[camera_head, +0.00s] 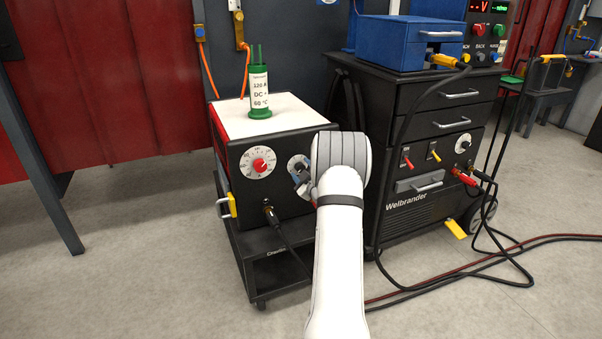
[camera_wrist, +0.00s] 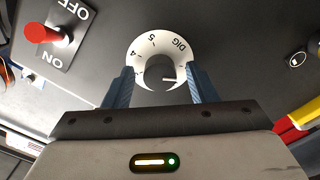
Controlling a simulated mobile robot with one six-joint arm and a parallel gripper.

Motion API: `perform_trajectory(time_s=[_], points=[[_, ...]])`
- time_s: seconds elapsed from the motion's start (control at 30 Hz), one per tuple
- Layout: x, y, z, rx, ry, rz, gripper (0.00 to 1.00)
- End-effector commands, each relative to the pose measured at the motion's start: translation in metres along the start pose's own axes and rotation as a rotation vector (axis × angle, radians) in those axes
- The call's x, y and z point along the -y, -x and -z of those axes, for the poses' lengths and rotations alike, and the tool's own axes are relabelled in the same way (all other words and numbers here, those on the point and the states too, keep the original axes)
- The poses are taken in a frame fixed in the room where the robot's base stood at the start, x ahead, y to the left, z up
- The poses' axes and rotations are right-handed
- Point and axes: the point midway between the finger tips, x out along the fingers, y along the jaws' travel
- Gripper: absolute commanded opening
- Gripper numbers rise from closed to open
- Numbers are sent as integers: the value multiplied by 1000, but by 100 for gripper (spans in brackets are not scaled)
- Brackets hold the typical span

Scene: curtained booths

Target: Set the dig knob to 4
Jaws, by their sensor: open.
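The dig dial (camera_wrist: 143,48) is a white disc marked DIG, with 4 and 5 among its printed figures. In the wrist view its lettering appears upside down. Its dark grey knob (camera_wrist: 155,74) carries a pale pointer line directed to the right of the picture, away from the 4. My gripper (camera_wrist: 160,82) is open, with one blue finger on each side of the knob; I cannot tell whether they touch it. In the head view my gripper (camera_head: 300,172) is at the machine's front, partly covering the dial (camera_head: 296,161). The lower part of the dial is hidden in the wrist view.
A red ON/OFF switch (camera_wrist: 42,33) is beside the dial. The white-topped machine (camera_head: 225,120) also has a red-knobbed dial (camera_head: 259,162) and a cable plug (camera_head: 270,214). A green canister (camera_head: 259,93) stands on it. The black Welbrander cabinet (camera_head: 405,224) stands close on the right.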

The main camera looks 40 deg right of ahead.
Motion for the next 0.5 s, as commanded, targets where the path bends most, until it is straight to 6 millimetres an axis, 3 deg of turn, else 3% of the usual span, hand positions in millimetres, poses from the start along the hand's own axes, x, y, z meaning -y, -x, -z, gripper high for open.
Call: perform_trajectory(time_s=[0.13, 0.5], points=[[0, 0, 0, 0, 0, 0, 51], [1, 0, 1, -1, 0, 1, 21]])
